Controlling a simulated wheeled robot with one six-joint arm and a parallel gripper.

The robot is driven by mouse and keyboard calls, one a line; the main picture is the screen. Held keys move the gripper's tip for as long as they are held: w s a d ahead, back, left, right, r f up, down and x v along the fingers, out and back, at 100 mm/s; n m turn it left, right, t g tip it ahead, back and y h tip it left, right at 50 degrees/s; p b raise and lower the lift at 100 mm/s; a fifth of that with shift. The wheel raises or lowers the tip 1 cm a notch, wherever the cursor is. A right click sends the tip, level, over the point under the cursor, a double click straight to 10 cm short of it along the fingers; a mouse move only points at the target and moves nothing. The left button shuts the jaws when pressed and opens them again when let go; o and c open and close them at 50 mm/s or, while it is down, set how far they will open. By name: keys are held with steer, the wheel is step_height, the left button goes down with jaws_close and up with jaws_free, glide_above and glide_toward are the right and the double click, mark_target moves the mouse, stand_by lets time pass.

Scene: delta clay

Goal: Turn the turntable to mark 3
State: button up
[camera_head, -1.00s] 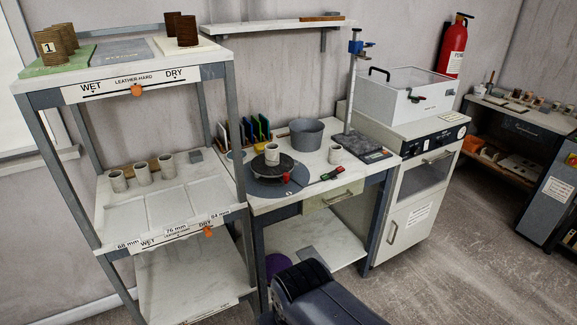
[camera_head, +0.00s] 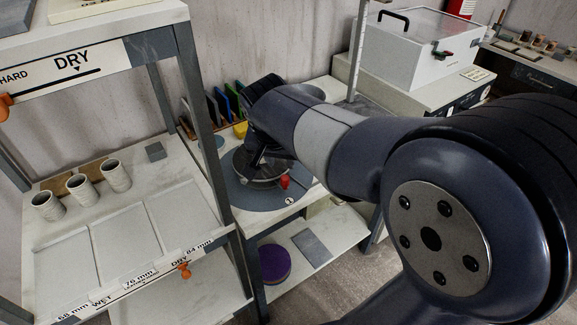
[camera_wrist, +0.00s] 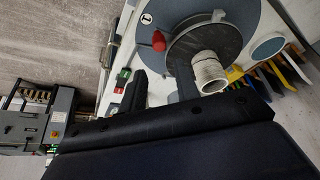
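The turntable's dark round disc (camera_head: 243,170) sits on a blue-grey base plate (camera_head: 240,193) on the workbench. Its red knob (camera_head: 284,182) is at the disc's near right edge, by a label reading 1 (camera_head: 289,200); mark 3 cannot be made out. In the wrist view the knob (camera_wrist: 159,41) lies beside the same label (camera_wrist: 146,18), and a pale ribbed clay cup (camera_wrist: 209,72) stands on the disc (camera_wrist: 190,45). My gripper (camera_head: 258,160) is over the disc and hides the cup in the head view. Its fingers (camera_wrist: 160,86) are apart with nothing visible between them, close to the knob.
A shelf rack (camera_head: 205,110) with clay cups (camera_head: 78,186) stands left of the bench. Coloured upright boards (camera_head: 215,105) are behind the turntable.

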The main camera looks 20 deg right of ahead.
mark_target(284, 178)
steer(key=x, duration=1)
steer(key=shift+s, duration=0.1)
steer(key=shift+c, duration=0.2)
jaws_close()
